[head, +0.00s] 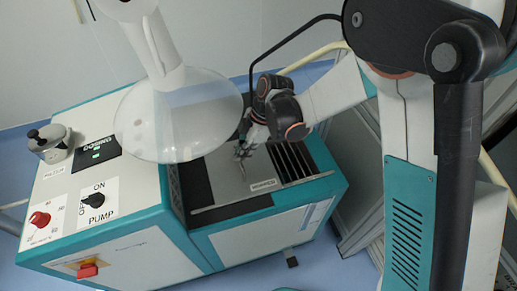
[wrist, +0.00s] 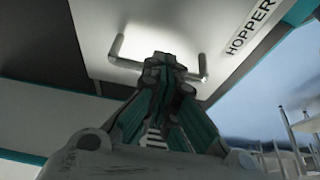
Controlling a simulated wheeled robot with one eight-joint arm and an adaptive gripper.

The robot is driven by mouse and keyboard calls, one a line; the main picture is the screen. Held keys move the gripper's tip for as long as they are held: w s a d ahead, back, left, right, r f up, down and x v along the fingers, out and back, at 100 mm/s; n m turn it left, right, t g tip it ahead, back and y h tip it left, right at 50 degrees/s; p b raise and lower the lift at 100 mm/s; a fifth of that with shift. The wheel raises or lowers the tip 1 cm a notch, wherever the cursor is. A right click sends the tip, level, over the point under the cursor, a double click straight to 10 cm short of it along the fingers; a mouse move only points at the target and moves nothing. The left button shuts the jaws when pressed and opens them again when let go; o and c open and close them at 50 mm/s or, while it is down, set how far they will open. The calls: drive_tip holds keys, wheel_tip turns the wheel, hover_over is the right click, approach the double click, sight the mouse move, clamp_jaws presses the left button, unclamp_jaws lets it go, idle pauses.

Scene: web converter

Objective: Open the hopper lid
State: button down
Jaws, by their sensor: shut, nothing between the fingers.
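The hopper lid (head: 222,187) is a grey panel on the right part of the machine's top and looks closed. Its HOPPER label (head: 263,185) is near the front edge. In the wrist view the lid (wrist: 205,22) shows with a metal bar handle (wrist: 121,52). My gripper (wrist: 166,62) is shut with nothing in it. Its fingertips overlap the middle of the handle in that view; I cannot tell whether they touch it. In the head view my gripper (head: 243,155) is over the lid, and the handle there is hard to make out.
Left of the lid, the machine's white top carries a dosing panel (head: 97,153), a pump switch (head: 97,201) and a red knob (head: 40,219). A clear dome (head: 170,115) hangs above. Black slots (head: 292,161) lie right of the lid. Open blue floor (head: 310,262) lies in front.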

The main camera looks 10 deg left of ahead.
drive_tip(key=shift+s+a, duration=0.25)
drive_tip(key=shift+a, duration=0.25)
drive_tip(key=c, duration=2.4)
unclamp_jaws()
unclamp_jaws()
drive_tip(key=shift+d+r, duration=0.1)
drive_tip(key=shift+r, duration=0.1)
drive_tip(key=w+d, duration=0.6)
drive_tip(key=d, duration=0.4)
drive_tip(key=shift+w+d+r, duration=0.25)
drive_tip(key=shift+w+r, duration=0.05)
